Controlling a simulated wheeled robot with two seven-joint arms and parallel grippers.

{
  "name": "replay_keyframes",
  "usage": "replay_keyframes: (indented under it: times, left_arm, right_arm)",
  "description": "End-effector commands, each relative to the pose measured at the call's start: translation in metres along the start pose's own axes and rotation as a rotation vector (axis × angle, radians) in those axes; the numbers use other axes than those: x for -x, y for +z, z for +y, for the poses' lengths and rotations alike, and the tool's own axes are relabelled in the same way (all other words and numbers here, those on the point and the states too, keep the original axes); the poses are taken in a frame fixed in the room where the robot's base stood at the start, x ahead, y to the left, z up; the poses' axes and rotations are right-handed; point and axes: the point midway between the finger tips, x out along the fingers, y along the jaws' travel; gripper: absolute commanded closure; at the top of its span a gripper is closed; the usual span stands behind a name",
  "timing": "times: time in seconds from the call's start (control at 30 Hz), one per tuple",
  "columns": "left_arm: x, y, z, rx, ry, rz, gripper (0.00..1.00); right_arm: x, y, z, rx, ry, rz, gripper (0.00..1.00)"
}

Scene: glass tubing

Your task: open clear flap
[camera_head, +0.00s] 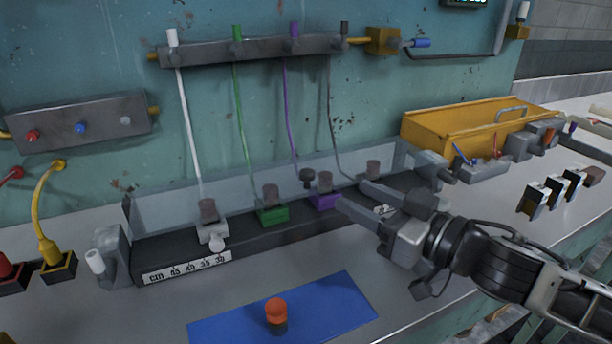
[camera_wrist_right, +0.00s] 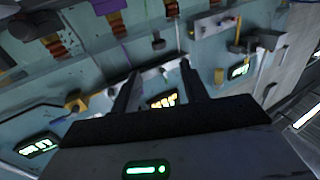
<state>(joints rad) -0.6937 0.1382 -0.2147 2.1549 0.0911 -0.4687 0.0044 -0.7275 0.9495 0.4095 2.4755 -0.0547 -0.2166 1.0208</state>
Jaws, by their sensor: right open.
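A pale, see-through panel, which looks like the clear flap (camera_head: 160,212), runs along the back of a long dark rack (camera_head: 160,246). It looks upright, but I cannot tell whether it is hinged open or shut. The rack carries several coloured blocks with tubes, including a green block (camera_head: 273,215) and a purple block (camera_head: 322,202). My right gripper (camera_head: 352,193) is open over the right part of the rack, by the purple block. Nothing shows between its fingers in the right wrist view (camera_wrist_right: 157,82). Whether it touches anything is unclear. My left gripper is not in view.
A blue mat (camera_head: 335,305) with an orange-topped knob (camera_head: 276,312) lies in front of the rack. A yellow tray (camera_head: 460,130) stands at the back right. Several small dark blocks (camera_head: 535,200) stand at the right. A bar (camera_head: 255,51) on the wall holds the tubes.

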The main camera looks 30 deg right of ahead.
Motion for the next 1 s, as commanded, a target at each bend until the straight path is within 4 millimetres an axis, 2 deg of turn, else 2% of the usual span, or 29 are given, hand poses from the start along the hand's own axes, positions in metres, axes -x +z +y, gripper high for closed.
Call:
replay_keyframes:
  times: [0.3, 1.0]
  left_arm:
    - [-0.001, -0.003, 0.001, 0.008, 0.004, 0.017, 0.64]
    - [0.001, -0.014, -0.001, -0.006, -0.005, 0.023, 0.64]
  right_arm:
    - [-0.039, -0.002, 0.001, 0.008, 0.001, 0.003, 0.55]
    - [-0.11, -0.002, 0.002, 0.002, 0.004, 0.0, 0.55]
